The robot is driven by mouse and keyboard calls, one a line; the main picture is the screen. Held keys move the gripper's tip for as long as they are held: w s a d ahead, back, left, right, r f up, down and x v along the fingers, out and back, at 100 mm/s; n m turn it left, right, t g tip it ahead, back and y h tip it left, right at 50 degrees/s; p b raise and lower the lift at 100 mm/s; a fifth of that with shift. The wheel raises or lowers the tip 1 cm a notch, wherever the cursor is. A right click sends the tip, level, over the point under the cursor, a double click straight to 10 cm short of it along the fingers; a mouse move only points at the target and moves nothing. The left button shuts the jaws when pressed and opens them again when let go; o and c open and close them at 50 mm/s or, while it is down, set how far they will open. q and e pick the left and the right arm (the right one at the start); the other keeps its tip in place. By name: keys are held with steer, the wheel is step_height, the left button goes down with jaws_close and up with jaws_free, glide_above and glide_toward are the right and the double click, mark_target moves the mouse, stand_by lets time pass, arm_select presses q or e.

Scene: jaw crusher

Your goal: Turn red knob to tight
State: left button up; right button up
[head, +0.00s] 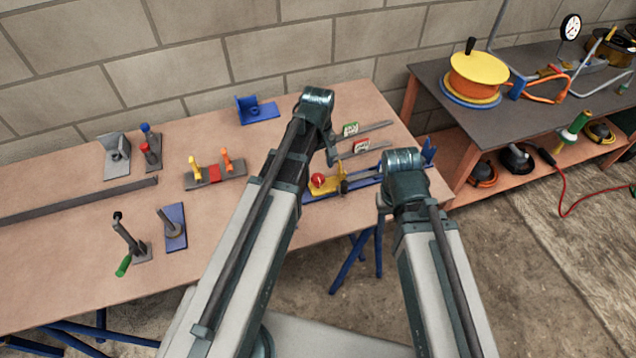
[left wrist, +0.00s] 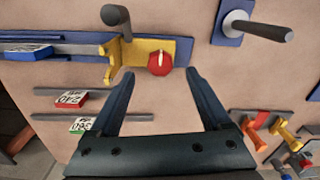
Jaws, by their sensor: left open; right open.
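The red knob (head: 318,180) sits on a yellow bracket (head: 327,188) on a long blue base (head: 365,182) near the table's right front edge. In the left wrist view the round red knob (left wrist: 160,63) has a pale line across its face, and the yellow bracket (left wrist: 120,68) is beside it. My left gripper (left wrist: 160,74) is open and empty; its fingertips stand left and right of the knob, with visible gaps. I cannot tell how far above it they are. In the head view my left arm hides its jaws. My right gripper does not show; only its arm does.
A dark upright handle (left wrist: 116,20) stands close to the knob. A blue plate with a grey post (left wrist: 236,28) is at its right. Bars with red (head: 361,146) and green (head: 350,129) number tags lie behind. Several clamps stand on the table's left part.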

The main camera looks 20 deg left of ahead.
mark_target(318, 177)
arm_select(q)
step_height(318, 177, down, 5)
steer(key=b, duration=0.3)
steer(key=shift+b, duration=0.4)
steer(key=shift+r, duration=0.1)
jaws_close()
